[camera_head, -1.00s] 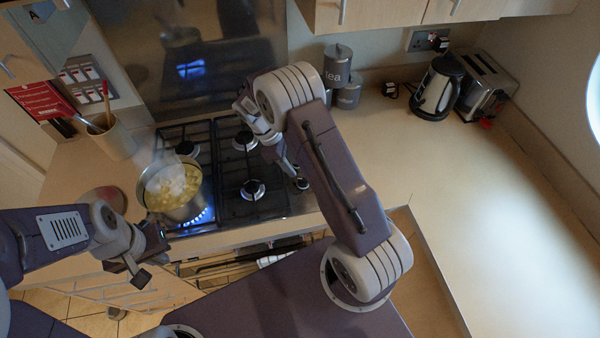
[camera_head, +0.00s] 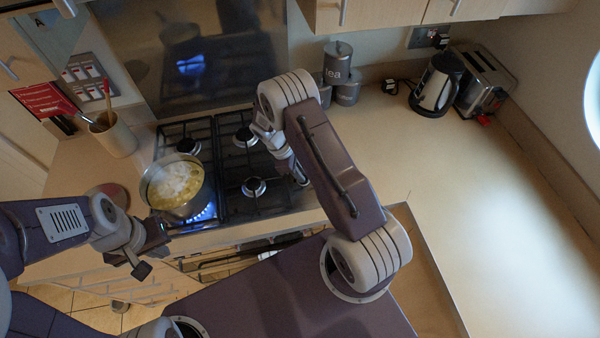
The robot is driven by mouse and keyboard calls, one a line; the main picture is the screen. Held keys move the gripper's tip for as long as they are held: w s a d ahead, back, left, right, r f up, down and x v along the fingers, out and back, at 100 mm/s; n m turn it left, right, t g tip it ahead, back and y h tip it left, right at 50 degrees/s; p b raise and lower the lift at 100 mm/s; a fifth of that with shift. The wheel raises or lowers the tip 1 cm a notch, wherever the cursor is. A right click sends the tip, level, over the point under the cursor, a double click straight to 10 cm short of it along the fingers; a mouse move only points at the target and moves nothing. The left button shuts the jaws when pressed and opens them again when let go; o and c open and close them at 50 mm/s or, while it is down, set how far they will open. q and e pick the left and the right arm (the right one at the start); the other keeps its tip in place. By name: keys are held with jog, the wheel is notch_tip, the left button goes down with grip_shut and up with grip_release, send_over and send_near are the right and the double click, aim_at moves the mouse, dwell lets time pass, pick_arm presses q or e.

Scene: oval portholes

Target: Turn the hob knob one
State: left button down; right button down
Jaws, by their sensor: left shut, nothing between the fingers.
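The gas hob (camera_head: 232,165) is set in the worktop, with a lit flame under the steaming pot (camera_head: 178,187) at its front left. I cannot make out the hob's knobs; its front edge is partly hidden by my arm and the pot. My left gripper (camera_head: 150,252) is shut and empty, in front of the hob's left end, just below the pot in the picture and apart from it. My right gripper (camera_head: 300,178) points down by the hob's front right corner, partly hidden by its own arm; its fingers are too small to read.
A utensil pot (camera_head: 113,137) stands left of the hob. Canisters (camera_head: 345,92), a kettle (camera_head: 437,86) and a toaster (camera_head: 486,84) stand at the back right. The right worktop (camera_head: 500,220) is clear. An oven front with a handle (camera_head: 240,255) lies below the hob.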

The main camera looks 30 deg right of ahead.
jog(key=shift+d+m, duration=0.1)
jog(key=shift+m, duration=0.2)
jog(key=m+b, duration=0.1)
jog(key=m+g+b, duration=0.1)
jog(key=shift+w+d+m+y, duration=0.1)
jog(key=shift+w+m+y, duration=0.1)
jog(key=shift+m+y, duration=0.15)
jog(key=m+y+b, duration=0.1)
jog(key=m, duration=0.2)
jog(key=shift+d+m+g, duration=0.15)
jog(key=shift+m+g, duration=0.2)
jog(key=shift+g, duration=0.05)
jog(key=m, duration=0.1)
jog(key=m+y+b, duration=0.1)
jog(key=m, duration=0.1)
jog(key=shift+w+d+m+y, duration=0.1)
jog(key=shift+d+m+y, duration=0.1)
jog(key=shift+m+y, duration=0.1)
jog(key=shift+d+m+y+b, duration=0.1)
jog(key=shift+m+y+b, duration=0.4)
jog(key=shift+m, duration=1.1)
jog(key=shift+y, duration=0.25)
jog(key=c, duration=1.4)
grip_release()
jog(key=shift+r, duration=0.1)
jog(key=shift+c, duration=0.2)
